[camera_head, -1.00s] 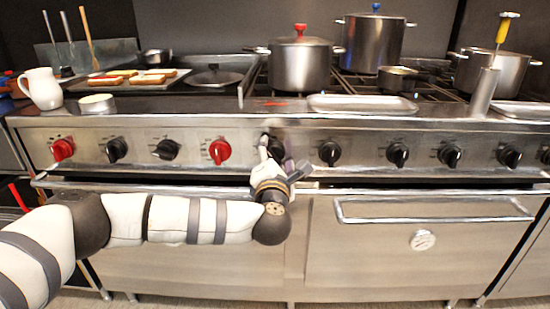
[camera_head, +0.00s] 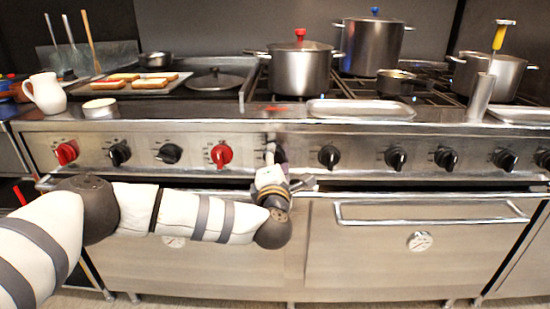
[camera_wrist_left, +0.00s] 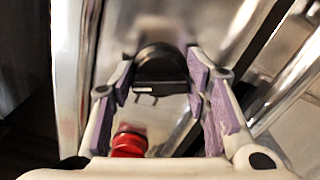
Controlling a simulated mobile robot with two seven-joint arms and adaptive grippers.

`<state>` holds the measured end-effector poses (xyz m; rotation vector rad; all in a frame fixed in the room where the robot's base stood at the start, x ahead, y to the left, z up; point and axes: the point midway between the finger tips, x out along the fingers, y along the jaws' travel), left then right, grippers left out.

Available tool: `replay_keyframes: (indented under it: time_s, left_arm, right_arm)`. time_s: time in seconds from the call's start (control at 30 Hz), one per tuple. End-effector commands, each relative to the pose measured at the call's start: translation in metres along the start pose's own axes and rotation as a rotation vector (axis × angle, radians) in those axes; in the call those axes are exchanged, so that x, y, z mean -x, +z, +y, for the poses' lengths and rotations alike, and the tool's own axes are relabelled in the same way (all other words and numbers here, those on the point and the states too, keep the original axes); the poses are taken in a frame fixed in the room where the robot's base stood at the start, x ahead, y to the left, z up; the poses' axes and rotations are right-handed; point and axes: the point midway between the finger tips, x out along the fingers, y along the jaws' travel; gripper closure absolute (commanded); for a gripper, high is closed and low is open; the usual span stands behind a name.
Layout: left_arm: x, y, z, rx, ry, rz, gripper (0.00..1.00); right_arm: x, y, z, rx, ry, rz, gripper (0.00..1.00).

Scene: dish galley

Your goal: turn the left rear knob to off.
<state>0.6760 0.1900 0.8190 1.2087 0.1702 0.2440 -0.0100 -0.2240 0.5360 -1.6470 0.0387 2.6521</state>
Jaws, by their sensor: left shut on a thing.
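A row of knobs runs along the steel front panel of the range. My left gripper (camera_head: 273,158) is at a black knob (camera_head: 279,154) just right of the second red knob (camera_head: 221,154). In the left wrist view the black knob (camera_wrist_left: 160,72) sits between the purple finger pads of my left gripper (camera_wrist_left: 161,66), which is shut on it. My fingers partly hide this knob in the head view. A red knob (camera_wrist_left: 129,141) shows lower in the wrist view. The knob labels are too small to read. My right gripper is not in view.
An oven door handle (camera_head: 435,218) sticks out below the panel. Above are a pot with a red-knobbed lid (camera_head: 300,67), a flat tray (camera_head: 361,107), a white pitcher (camera_head: 45,91) and a tray of bread slices (camera_head: 146,81). Other black knobs (camera_head: 329,156) lie to the right.

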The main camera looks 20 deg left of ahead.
Motion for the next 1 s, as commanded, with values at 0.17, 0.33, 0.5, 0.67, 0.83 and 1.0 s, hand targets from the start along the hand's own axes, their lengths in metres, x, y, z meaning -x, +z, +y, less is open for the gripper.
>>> replay_keyframes:
  time_s: [0.17, 0.33, 0.5, 0.67, 0.83, 1.0]
  left_arm:
    - [-0.001, 0.002, 0.004, -0.13, 0.006, -0.001, 0.85]
    - [-0.001, 0.002, 0.003, -0.235, 0.006, 0.0, 0.85]
    - [-0.001, 0.0, 0.002, -0.31, 0.005, 0.001, 0.85]
    - [0.0, 0.0, 0.001, -0.351, 0.004, 0.001, 0.85]
    - [-0.001, 0.0, 0.0, -0.368, 0.003, 0.001, 0.85]
    - [-0.001, -0.001, 0.0, -0.371, 0.003, 0.002, 0.85]
  right_arm:
    - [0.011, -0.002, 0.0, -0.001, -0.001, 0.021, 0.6]
    - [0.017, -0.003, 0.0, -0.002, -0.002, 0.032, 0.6]
    - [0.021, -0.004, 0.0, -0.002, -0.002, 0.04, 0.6]
    - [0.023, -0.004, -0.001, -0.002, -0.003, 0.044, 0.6]
    - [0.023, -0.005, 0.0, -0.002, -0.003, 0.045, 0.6]
    - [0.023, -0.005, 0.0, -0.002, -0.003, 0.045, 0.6]
